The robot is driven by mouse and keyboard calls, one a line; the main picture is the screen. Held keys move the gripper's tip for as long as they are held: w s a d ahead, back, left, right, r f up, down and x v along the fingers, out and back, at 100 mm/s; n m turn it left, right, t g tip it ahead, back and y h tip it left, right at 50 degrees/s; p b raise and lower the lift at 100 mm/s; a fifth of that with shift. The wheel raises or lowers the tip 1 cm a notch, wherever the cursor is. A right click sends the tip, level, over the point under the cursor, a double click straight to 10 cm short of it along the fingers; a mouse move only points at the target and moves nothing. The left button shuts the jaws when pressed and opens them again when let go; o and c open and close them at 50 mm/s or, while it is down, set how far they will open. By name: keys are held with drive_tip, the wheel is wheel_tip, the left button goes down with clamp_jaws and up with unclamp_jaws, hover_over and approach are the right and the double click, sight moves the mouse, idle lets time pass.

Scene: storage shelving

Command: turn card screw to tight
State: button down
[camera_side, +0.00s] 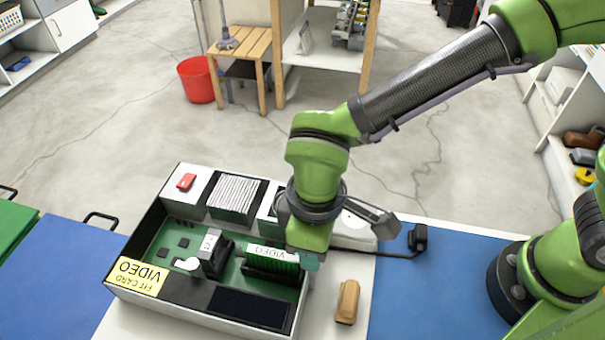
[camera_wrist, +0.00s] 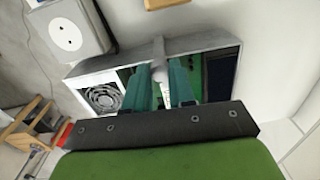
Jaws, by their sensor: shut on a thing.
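An open case (camera_side: 200,310) holds a green board (camera_side: 182,232) with a card marked VIDEO (camera_side: 272,256) standing upright near its right wall. My gripper (camera_side: 307,262) is at the right end of that card, over the case's right wall. In the wrist view the two teal fingers of my gripper (camera_wrist: 160,72) are on either side of a small pale round knob (camera_wrist: 160,74) at the case wall, which looks like the card screw. The fingers are closed on it. In the side view the screw is hidden by my gripper. How far it is turned cannot be told.
A tan wooden block (camera_side: 347,301) lies right of the case. A white box (camera_side: 352,232) with a cable and a black plug (camera_side: 418,238) stands behind. Blue mats (camera_side: 65,275) lie either side.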

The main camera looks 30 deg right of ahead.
drive_tip(key=shift+m, duration=0.6)
drive_tip(key=c, duration=0.9)
unclamp_jaws()
drive_tip(key=shift+c, duration=0.2)
drive_tip(key=shift+r, duration=0.15)
wheel_tip(320, 180, up, 17)
drive_tip(key=shift+w, duration=0.1)
